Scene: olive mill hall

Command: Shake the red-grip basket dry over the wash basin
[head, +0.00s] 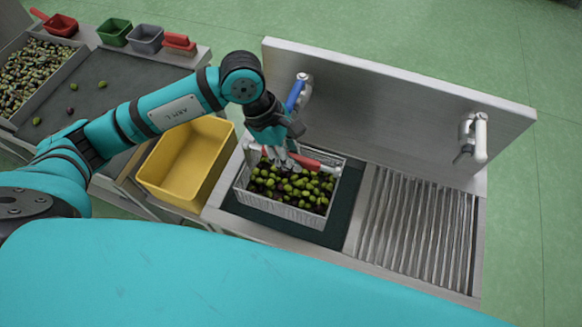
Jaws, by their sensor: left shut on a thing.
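The red-grip basket (282,209) is a pale slotted basket full of green and dark olives, in the middle of the head view. Its red grip (316,165) runs along the far side. My left gripper (283,160) comes down from above and is shut on this grip; its fingers hide part of it. The basket looks about level. It is over or in the dark green-floored wash basin (339,222); I cannot tell whether it touches the floor. My right gripper is not in view.
A ribbed metal drainboard (415,228) lies right of the basin, empty. A metal back panel (400,110) carries a blue-handled tap (297,93) and a white tap (478,135). A yellow tub (188,160) stands left. A sorting table with olives and small bins is far left.

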